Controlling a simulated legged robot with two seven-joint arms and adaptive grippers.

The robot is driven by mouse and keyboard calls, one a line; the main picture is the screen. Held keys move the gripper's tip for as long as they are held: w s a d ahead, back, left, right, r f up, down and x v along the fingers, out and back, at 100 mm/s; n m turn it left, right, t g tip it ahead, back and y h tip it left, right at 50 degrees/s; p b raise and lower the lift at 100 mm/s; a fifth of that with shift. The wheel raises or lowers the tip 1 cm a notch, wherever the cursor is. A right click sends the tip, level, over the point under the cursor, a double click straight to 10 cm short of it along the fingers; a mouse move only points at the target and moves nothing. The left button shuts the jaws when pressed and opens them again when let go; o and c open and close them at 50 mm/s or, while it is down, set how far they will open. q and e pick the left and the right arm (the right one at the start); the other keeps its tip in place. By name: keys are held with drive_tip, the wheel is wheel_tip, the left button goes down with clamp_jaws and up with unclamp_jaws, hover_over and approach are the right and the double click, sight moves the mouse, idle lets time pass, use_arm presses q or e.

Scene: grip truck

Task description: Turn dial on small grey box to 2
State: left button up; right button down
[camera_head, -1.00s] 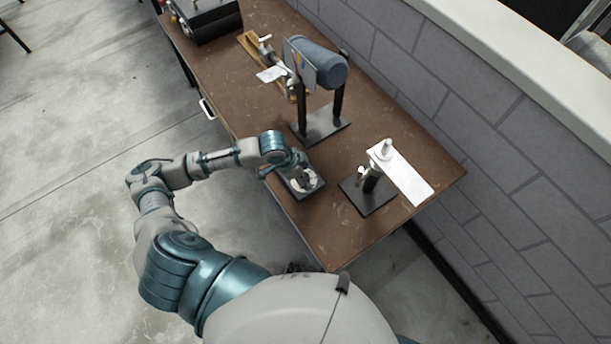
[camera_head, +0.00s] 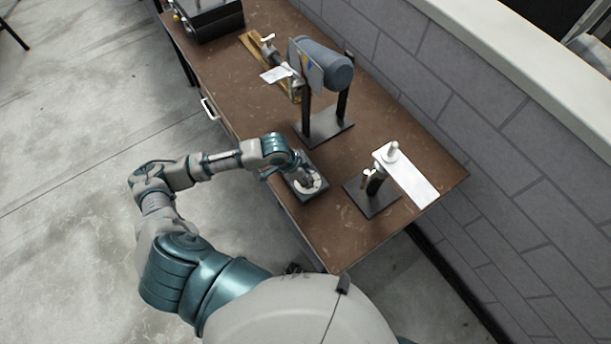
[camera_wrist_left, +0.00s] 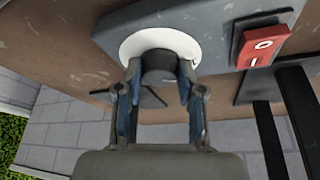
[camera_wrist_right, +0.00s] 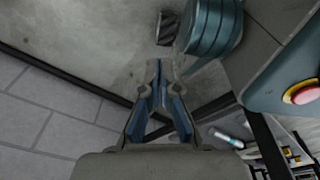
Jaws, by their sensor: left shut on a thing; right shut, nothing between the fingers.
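The small grey box (camera_head: 308,194) lies near the table's front edge in the head view. Its white dial plate (camera_head: 317,181) is partly hidden by my left gripper (camera_head: 303,179), which reaches down onto it. In the left wrist view, the white round plate (camera_wrist_left: 147,40) surrounds a dark knob (camera_wrist_left: 158,66) on the box's grey face (camera_wrist_left: 205,22). My left gripper's fingers (camera_wrist_left: 159,88) are shut on the knob, one on each side. No number on the dial is readable. My right gripper (camera_wrist_right: 158,72) is shut and empty, away from the box.
A red switch (camera_wrist_left: 263,46) sits beside the dial plate. On the table (camera_head: 345,235) are a grey cylinder on a stand (camera_head: 325,65), a white plate on a post (camera_head: 408,177) and a dark box (camera_head: 208,18). A brick wall (camera_head: 450,100) runs behind.

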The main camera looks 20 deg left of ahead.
use_arm(q)
drive_tip(key=shift+w+r, duration=0.15)
drive_tip(key=shift+r, duration=0.05)
use_arm(e)
drive_tip(key=shift+a+r, duration=0.1)
drive_tip(key=shift+r, duration=0.05)
use_arm(q)
drive_tip(key=m+p, duration=0.1)
drive_tip(key=p, duration=0.2)
drive_tip(key=shift+r+m+g, duration=0.2)
drive_tip(key=shift+m+g, duration=0.1)
drive_tip(key=shift+m, duration=0.1)
drive_tip(key=shift+m+p, duration=0.35)
drive_tip(key=shift+m, duration=0.05)
drive_tip(key=shift+w+m+g+p, duration=0.1)
drive_tip(key=shift+m+g+p, duration=0.2)
drive_tip(key=shift+m+p, duration=0.1)
drive_tip(key=shift+w+m+g+h+p, duration=0.1)
drive_tip(key=shift+m+g+h+p, duration=0.3)
drive_tip(key=shift+m+p, duration=0.6)
drive_tip(key=shift+f+m+g, duration=0.15)
drive_tip(key=shift+m+g, duration=0.45)
drive_tip(key=shift+m, duration=1)
use_arm(e)
drive_tip(key=s+d+r, duration=0.1)
drive_tip(key=s+r, duration=0.1)
drive_tip(key=s, duration=0.6)
drive_tip(key=shift+d, duration=0.3)
use_arm(q)
drive_tip(key=shift+w, duration=0.1)
